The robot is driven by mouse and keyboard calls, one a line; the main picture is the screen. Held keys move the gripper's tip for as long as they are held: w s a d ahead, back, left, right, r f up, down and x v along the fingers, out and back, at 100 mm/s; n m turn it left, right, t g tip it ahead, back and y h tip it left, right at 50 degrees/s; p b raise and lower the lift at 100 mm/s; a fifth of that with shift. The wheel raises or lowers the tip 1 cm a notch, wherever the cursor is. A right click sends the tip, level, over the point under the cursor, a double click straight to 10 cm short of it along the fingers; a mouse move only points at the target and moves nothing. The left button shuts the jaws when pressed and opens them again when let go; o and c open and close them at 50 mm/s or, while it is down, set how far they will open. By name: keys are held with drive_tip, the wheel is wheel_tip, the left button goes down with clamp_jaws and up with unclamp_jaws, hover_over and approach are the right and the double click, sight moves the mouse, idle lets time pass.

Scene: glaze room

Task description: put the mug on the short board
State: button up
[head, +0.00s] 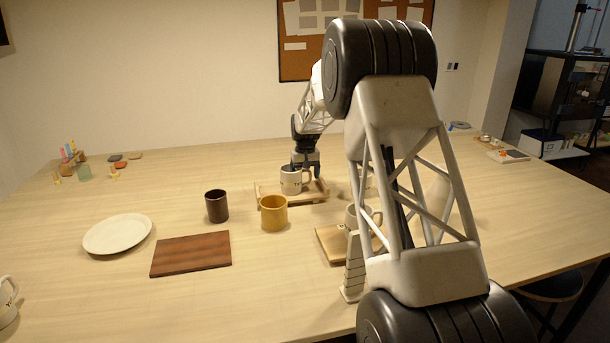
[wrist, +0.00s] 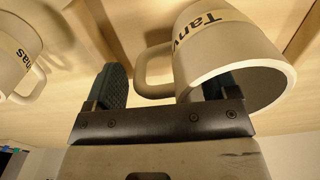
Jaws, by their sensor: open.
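A pale mug (head: 290,182) stands upright near the back of the table, on a light wooden board with raised ends (head: 262,196). My gripper (head: 305,170) reaches down over this mug from behind, on its handle side. In the wrist view the mug (wrist: 222,42) has a label reading "Tanv". My gripper (wrist: 165,82) is open there: one finger is outside the handle, the other reaches into the mug's mouth, with handle and wall between them. Whether either finger touches is unclear. A second light board (head: 333,246) lies nearer, bearing another pale mug (head: 354,213), partly hidden by my arm.
A yellow mug (head: 273,213), a dark cup (head: 216,206), a red-brown board (head: 190,256) and a white plate (head: 117,234) stand left and in front. Another labelled mug (wrist: 15,55) is at left in the wrist view.

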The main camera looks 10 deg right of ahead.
wheel_tip(320, 180, up, 12)
drive_tip(key=shift+r, duration=0.15)
idle(0.7)
idle(0.8)
drive_tip(key=s+a+r, duration=0.1)
drive_tip(key=s+r, duration=0.2)
drive_tip(key=s, duration=0.8)
drive_tip(key=s+a+r+t, duration=0.15)
drive_tip(key=s+r, duration=0.25)
drive_tip(key=s, duration=0.8)
drive_tip(key=s+a+r, duration=0.2)
drive_tip(key=s+r, duration=0.1)
drive_tip(key=s, duration=0.8)
drive_tip(key=s+f, duration=0.3)
drive_tip(key=s, duration=0.7)
drive_tip(key=s+a+f, duration=0.1)
drive_tip(key=s+f, duration=0.2)
drive_tip(key=s, duration=0.8)
drive_tip(key=s+a+f+t, duration=0.1)
drive_tip(key=s+f, duration=0.3)
drive_tip(key=s, duration=0.7)
drive_tip(key=shift+s, duration=0.25)
